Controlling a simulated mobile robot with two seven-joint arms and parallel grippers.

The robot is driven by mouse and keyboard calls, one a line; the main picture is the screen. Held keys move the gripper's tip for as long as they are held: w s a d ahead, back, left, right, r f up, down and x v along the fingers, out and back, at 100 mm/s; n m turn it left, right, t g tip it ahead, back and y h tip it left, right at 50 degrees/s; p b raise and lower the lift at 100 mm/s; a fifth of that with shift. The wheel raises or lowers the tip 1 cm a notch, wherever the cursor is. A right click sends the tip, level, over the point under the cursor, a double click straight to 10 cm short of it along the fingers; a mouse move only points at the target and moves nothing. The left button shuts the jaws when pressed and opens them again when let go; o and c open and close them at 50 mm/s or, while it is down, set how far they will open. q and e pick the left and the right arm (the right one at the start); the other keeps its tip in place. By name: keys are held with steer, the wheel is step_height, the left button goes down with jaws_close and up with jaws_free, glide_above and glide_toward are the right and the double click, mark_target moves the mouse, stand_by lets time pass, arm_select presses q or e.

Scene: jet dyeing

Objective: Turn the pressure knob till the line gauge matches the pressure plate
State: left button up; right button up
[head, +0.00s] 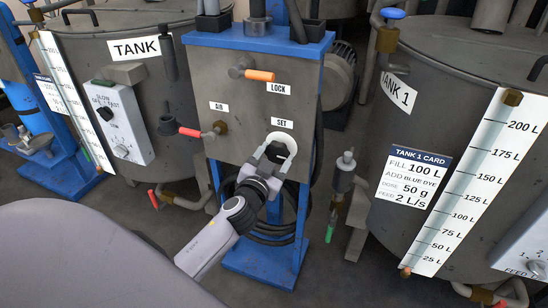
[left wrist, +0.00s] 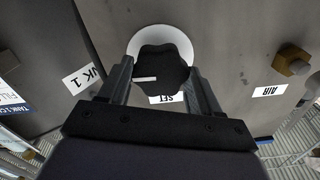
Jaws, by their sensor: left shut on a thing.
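The black lobed pressure knob (left wrist: 165,68) sits on a round white dial (left wrist: 186,37) under the SET label on the grey panel. A white pointer mark on the knob lies nearly level in the left wrist view. In the head view the white dial (head: 290,140) shows around my left gripper (head: 273,158), which hides most of the knob. In the left wrist view my left gripper (left wrist: 161,82) has one finger on each side of the knob and is shut on it. I cannot make out a line gauge or pressure plate in either view. My right gripper is not in view.
The panel (head: 235,90) also bears an orange LOCK handle (head: 260,75) and a red AIR handle (head: 190,132). Tank 1 (head: 450,75) with its level scale (head: 465,190) and card (head: 412,177) stands at the right. Another tank (head: 125,70) and a control box (head: 120,120) are at the left.

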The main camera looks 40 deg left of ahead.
arm_select(q)
steer(key=m, duration=0.5)
steer(key=shift+m, duration=0.3)
steer(key=m+p, duration=0.1)
steer(key=m, duration=0.3)
steer(key=shift+m, duration=0.3)
steer(key=m, duration=0.5)
steer(key=shift+p, duration=0.4)
steer(key=m+p, duration=0.1)
steer(key=m, duration=0.5)
steer(key=shift+m, duration=0.4)
steer(key=m+p, duration=0.2)
steer(key=m, duration=0.2)
steer(key=shift+m, duration=0.4)
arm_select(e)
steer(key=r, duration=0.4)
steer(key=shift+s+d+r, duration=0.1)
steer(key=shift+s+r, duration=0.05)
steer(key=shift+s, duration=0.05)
arm_select(q)
steer(key=shift+m, duration=0.3)
steer(key=o, duration=1.1)
steer(key=shift+c, duration=0.2)
